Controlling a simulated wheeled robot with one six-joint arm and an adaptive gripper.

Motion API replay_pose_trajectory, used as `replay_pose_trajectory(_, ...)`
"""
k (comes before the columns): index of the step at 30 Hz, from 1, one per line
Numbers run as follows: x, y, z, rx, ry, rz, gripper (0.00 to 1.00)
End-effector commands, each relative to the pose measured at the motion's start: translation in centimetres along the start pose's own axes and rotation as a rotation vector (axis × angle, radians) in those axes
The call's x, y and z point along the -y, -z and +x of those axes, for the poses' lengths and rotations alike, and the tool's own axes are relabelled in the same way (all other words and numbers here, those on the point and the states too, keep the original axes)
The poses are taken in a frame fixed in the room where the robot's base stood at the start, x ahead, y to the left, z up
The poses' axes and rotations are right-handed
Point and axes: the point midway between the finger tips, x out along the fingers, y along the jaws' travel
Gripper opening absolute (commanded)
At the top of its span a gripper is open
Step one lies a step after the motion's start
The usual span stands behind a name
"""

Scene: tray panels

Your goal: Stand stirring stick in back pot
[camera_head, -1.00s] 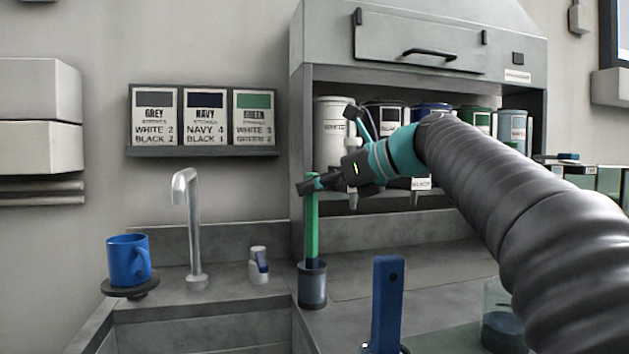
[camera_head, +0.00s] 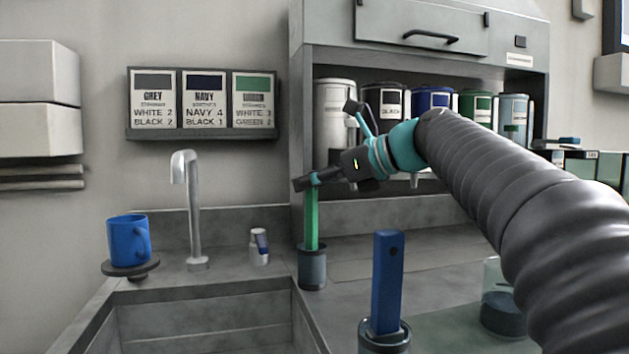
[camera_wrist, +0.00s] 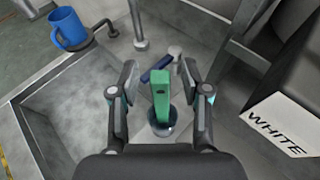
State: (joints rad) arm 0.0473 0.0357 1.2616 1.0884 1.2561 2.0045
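A green stirring stick (camera_head: 312,220) stands nearly upright with its lower end in the grey back pot (camera_head: 312,270). In the wrist view the stick's top (camera_wrist: 160,88) is between my fingers, with a gap on both sides, and the pot's rim (camera_wrist: 172,128) shows around its lower part. My gripper (camera_head: 305,182) is at the stick's top end, and its fingers (camera_wrist: 158,76) are spread apart. The stick's foot is hidden inside the pot. A blue stick (camera_head: 386,285) stands in a front pot (camera_head: 385,343).
A sink (camera_head: 205,315) with a tap (camera_head: 190,210) is at the left. A blue mug (camera_head: 128,240) sits on a round stand behind it. A small bottle (camera_head: 259,246) stands left of the back pot. Paint canisters (camera_head: 384,105) line the shelf behind my arm. A glass jar (camera_head: 503,300) is at the right.

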Motion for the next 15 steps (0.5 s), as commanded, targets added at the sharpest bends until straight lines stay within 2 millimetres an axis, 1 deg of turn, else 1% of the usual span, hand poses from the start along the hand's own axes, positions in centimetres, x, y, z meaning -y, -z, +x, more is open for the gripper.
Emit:
replay_pose_trajectory(9, 0.0, 0.0, -0.3, 0.000, 0.000, 0.000, 0.48)
replay_pose_trajectory(11, 0.1, 0.0, -0.8, 0.000, 0.001, 0.000, 0.48)
replay_pose_trajectory(14, 0.1, 0.0, -2.1, 0.000, 0.004, 0.000, 0.48)
replay_pose_trajectory(15, 0.1, 0.0, -2.9, 0.000, 0.005, 0.000, 0.48)
